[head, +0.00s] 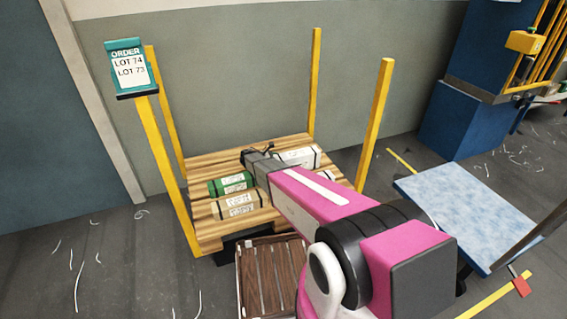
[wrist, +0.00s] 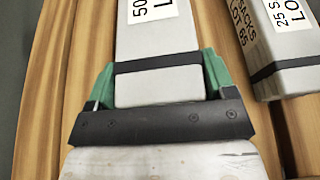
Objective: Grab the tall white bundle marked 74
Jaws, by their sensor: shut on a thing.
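A white bundle (head: 299,156) with a dark strap and a printed label lies at the back right of the wooden pallet (head: 196,160). My gripper (head: 256,157) is at its left end in the head view. I cannot tell whether the bundle touches the pallet.
Another pale bundle (wrist: 268,50), its label showing "LOT 65", lies close on the right in the wrist view. A green bundle (head: 231,184) and a tan one (head: 236,204) lie left. Yellow posts (head: 374,122) stand around the pallet. A slatted crate (head: 270,275) and blue-topped table (head: 465,208) are nearer. An order sign (head: 130,68) lists lots 74 and 73.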

